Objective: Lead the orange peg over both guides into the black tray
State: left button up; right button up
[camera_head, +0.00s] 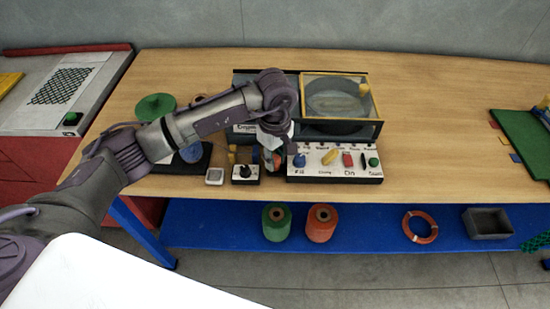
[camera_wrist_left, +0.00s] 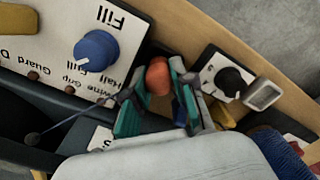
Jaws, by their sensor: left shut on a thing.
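My left gripper (camera_head: 270,146) is low over the table's front, just left of the white control panel. In the left wrist view its teal fingers (camera_wrist_left: 157,98) are shut on the orange peg (camera_wrist_left: 158,77), whose rounded end shows between them. A thin dark twine (camera_wrist_left: 80,113) runs from the gripper to a dark round end at the lower left. A flat black tray-like base (camera_head: 202,166) lies left of the gripper, partly hidden by my arm. I cannot make out the two guides for certain. My right gripper is out of view.
The control panel (camera_head: 335,174) has several coloured knobs, with a glass-lidded machine (camera_head: 340,97) behind it. A small black-knob box (camera_head: 244,175) and a grey square piece (camera_head: 214,176) sit at the front edge. Spools (camera_head: 321,222) stand on the blue lower shelf. The table's right middle is clear.

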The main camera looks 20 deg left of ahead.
pick_arm(q)
jog(key=shift+f, duration=0.25)
dwell(0.6)
jog(key=o, duration=0.9)
jog(key=shift+r, duration=0.1)
jog(key=shift+o, duration=0.2)
jog(key=shift+r, duration=0.1)
notch_tip(320, 180, up, 12)
jog(key=shift+a+f, duration=0.1)
jog(key=shift+f, duration=0.1)
